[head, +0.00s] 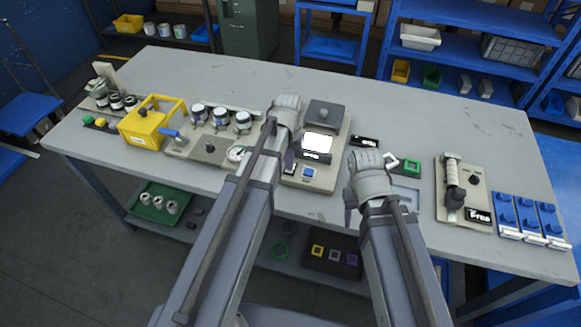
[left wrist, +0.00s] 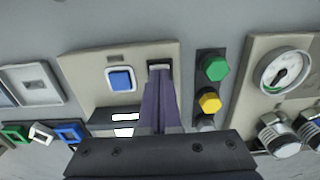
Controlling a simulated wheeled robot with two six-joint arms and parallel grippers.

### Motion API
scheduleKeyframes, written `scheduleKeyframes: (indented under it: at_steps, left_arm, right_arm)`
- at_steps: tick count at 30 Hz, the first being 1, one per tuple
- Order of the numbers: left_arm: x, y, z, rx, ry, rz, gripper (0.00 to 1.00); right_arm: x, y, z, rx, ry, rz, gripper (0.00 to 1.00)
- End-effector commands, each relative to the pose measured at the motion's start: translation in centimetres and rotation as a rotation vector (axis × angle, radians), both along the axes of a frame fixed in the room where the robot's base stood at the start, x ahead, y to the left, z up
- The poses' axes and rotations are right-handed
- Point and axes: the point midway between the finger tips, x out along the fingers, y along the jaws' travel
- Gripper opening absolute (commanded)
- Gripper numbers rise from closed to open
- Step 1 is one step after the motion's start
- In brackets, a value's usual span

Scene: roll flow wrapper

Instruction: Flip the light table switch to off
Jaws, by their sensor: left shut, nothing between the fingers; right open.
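The light table (head: 318,142) is a beige unit with a bright white lit panel, in the middle of the workbench. Its front plate holds a blue square button (head: 309,172), which also shows in the left wrist view (left wrist: 120,79). Beside that button is a small dark-framed switch (left wrist: 159,64), partly covered by my fingertips, so its position cannot be read. My left gripper (head: 289,165) is shut and empty, pointing down at the switch; its purple fingers (left wrist: 160,85) touch or nearly touch it. My right gripper (head: 349,200) is open and empty, right of the light table.
Green (left wrist: 215,68) and yellow (left wrist: 209,101) buttons and a gauge (left wrist: 283,73) stand close to the fingers. A yellow frame (head: 150,125) and several jars are at left. A lever fixture (head: 455,190) and blue blocks (head: 525,215) are at right. The back right of the bench is clear.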

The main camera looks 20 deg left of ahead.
Motion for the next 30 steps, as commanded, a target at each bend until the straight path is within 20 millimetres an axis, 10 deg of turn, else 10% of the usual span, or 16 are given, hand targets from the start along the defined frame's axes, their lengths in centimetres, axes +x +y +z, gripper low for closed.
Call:
scheduleKeyframes:
  at_steps: [30]
  left_arm:
    - [0.0,0.0,1.7,0.0,0.0,0.0,0.0]
  right_arm:
    - [0.0,0.0,1.7,0.0,0.0,0.0,0.5]
